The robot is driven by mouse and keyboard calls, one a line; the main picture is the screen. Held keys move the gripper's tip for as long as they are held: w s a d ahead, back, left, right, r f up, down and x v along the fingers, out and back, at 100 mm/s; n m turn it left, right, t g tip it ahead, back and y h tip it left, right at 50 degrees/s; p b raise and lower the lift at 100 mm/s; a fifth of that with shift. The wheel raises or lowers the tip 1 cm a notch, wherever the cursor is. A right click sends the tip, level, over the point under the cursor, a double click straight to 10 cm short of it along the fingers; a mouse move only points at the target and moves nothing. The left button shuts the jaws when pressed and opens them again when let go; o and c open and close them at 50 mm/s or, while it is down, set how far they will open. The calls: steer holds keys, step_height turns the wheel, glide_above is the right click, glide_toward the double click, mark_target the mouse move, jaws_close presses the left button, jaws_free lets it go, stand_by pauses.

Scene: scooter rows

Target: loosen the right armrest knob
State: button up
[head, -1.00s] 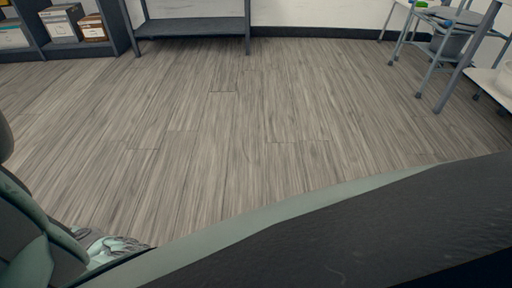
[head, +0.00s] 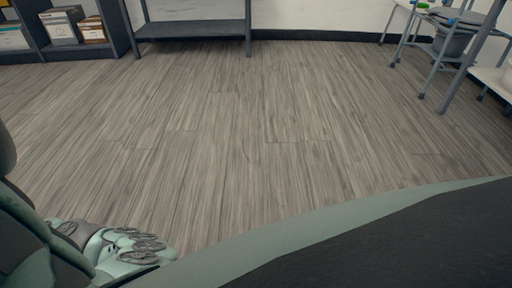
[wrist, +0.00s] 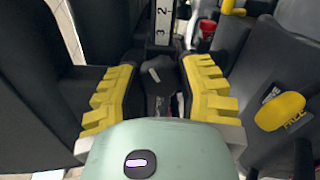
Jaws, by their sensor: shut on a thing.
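The wrist view shows my gripper (wrist: 160,92) from behind its two yellow-toothed fingers. The fingers are closed in on a small dark knob (wrist: 157,74), one on either side of it. The knob sits at the lower end of a white numbered scale strip (wrist: 163,22) on a dark post. The exact contact between pads and knob is partly hidden. The head view shows neither the knob nor the gripper's fingers.
In the wrist view, a yellow lever marked FREE (wrist: 280,111) and a small red part (wrist: 207,28) lie to the right. The head view shows open wood floor (head: 230,130), a shelf with boxes (head: 62,27), a low bench (head: 192,29) and a wheeled commode chair (head: 450,40).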

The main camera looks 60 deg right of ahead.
steer(key=o, duration=1.2)
steer(key=shift+d, duration=0.15)
steer(key=v, duration=1.2)
steer(key=shift+w, duration=0.1)
